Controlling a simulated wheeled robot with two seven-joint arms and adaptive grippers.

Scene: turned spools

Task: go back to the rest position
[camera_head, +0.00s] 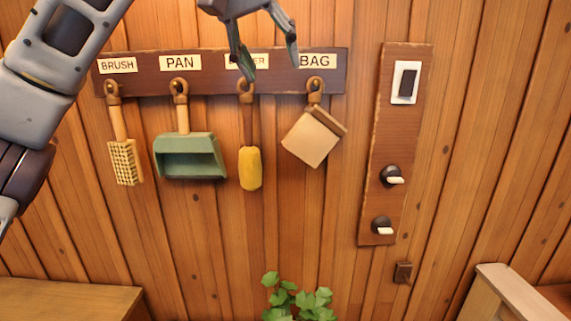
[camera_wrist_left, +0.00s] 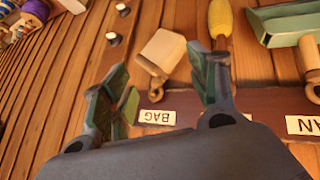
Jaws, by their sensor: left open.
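My left gripper (camera_head: 266,50) is open and empty in the head view. It is in front of the upper edge of the dark hook rail (camera_head: 212,84), between the yellow duster and the bag, and partly covers one label. In the left wrist view its two green-padded fingers (camera_wrist_left: 165,95) stand apart with nothing between them. My left arm (camera_head: 50,70) comes in from the upper left. My right gripper does not show in either view.
A brush (camera_head: 125,160), a green pan (camera_head: 190,156), a yellow duster (camera_head: 250,168) and a tan bag (camera_head: 311,139) hang from the rail. A switch board (camera_head: 385,140) with two knobs is on the right. A plant (camera_head: 295,300) stands below.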

